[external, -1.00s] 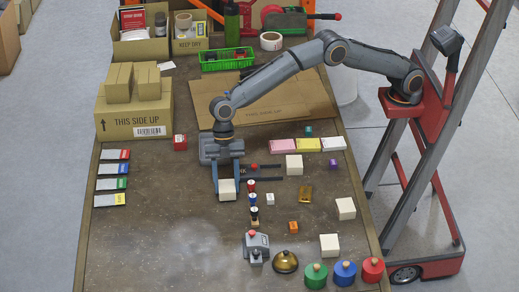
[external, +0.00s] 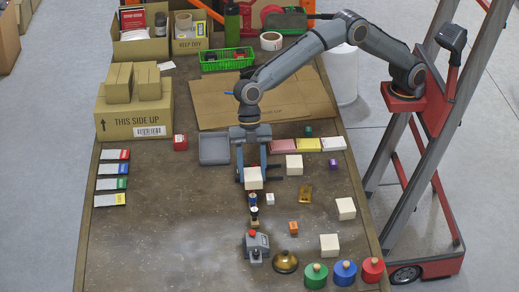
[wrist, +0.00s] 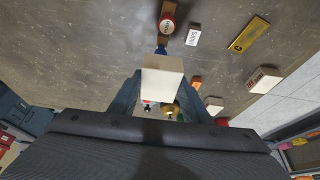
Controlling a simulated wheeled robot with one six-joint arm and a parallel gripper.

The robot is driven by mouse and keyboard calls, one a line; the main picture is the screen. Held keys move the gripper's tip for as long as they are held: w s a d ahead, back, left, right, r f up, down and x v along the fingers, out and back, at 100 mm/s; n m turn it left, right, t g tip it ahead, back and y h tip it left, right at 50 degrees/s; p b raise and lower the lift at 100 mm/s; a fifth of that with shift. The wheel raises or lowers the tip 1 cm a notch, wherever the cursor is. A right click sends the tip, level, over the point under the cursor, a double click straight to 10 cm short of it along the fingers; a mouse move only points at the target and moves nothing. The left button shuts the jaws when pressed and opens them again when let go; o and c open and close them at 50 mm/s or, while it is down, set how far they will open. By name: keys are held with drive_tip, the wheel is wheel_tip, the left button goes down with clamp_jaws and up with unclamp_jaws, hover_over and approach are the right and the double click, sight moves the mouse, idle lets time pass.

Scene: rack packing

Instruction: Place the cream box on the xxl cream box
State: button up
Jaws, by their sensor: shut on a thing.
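My gripper (external: 253,181) is shut on a cream box (external: 253,173), held above the table by its two sides; it also fills the middle of the wrist view (wrist: 163,78). Three other cream boxes stand apart on the right half of the table: one at the back (external: 294,164), one at the right (external: 346,208) and one at the front (external: 329,245). They look much alike in size, so I cannot tell which is the xxl one. My gripper is left of all three.
A grey tray (external: 214,149) lies to the left.

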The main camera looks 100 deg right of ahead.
drive_tip(key=s+a+r+p, duration=0.1)
drive_tip(key=s+a+p, duration=0.2)
drive_tip(key=s, duration=0.5)
drive_tip(key=s+a+r+p, duration=0.1)
drive_tip(key=s+a+p, duration=0.2)
drive_tip(key=s, duration=0.6)
drive_tip(key=r+p, duration=0.1)
drive_tip(key=p, duration=0.3)
hover_over(346, 207)
drive_tip(key=d, duration=0.2)
wheel_tip(346, 207, down, 5)
drive_tip(key=shift+s+r+p, duration=0.1)
drive_tip(key=shift+s+p, duration=0.05)
drive_tip(key=shift+p, duration=0.5)
drive_tip(key=shift+a+f+p, duration=0.1)
drive_tip(key=shift+f+p, duration=0.25)
drive_tip(key=shift+f, duration=2.35)
drive_tip(key=shift+f, duration=0.15)
drive_tip(key=o, duration=1.1)
drive_tip(key=shift+r, duration=0.2)
